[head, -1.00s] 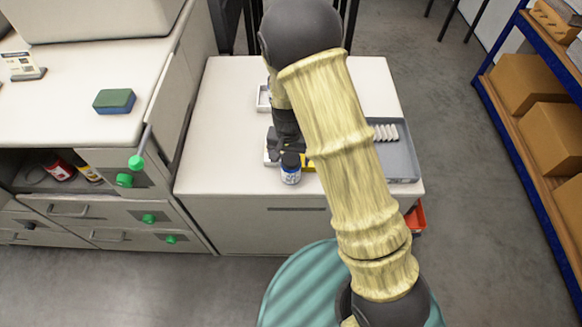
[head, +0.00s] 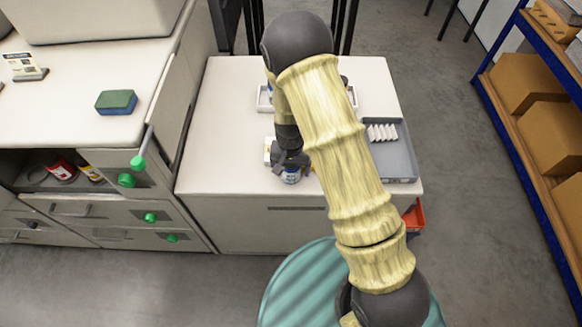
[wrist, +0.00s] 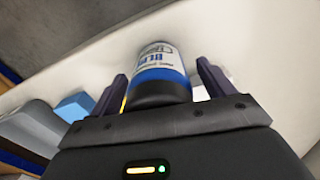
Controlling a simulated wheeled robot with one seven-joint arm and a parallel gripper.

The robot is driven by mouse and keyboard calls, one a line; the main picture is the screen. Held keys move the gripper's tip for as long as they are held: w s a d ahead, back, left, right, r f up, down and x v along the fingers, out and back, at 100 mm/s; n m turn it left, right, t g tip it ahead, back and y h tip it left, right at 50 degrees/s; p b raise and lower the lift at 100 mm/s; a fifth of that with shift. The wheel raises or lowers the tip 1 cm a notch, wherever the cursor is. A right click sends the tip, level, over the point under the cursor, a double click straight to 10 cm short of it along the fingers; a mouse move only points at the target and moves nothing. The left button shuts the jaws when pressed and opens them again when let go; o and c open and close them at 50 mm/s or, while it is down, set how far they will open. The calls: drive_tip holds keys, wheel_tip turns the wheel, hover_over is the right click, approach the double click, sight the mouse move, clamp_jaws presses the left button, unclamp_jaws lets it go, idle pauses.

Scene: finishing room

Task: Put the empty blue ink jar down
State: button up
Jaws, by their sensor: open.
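The blue ink jar (head: 291,178) stands near the front edge of the white cabinet top (head: 232,125). It has a white and blue label and a dark lid, which my gripper hides in the head view. In the wrist view the jar (wrist: 158,62) is between my two fingers, lid end nearest me. My gripper (head: 290,160) is over the jar. The wrist view shows its fingers (wrist: 160,90) spread, one on each side of the jar, with visible gaps. Whether the jar is empty cannot be seen.
A grey tray (head: 401,158) with several white pieces (head: 382,132) is at the right of the top. A small white tray (head: 263,99) lies behind my gripper. A green and blue sponge (head: 116,102) is on the left counter. The top's left part is clear.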

drive_tip(key=c, duration=1.2)
wheel_tip(320, 180, up, 10)
drive_tip(key=shift+b, duration=0.5)
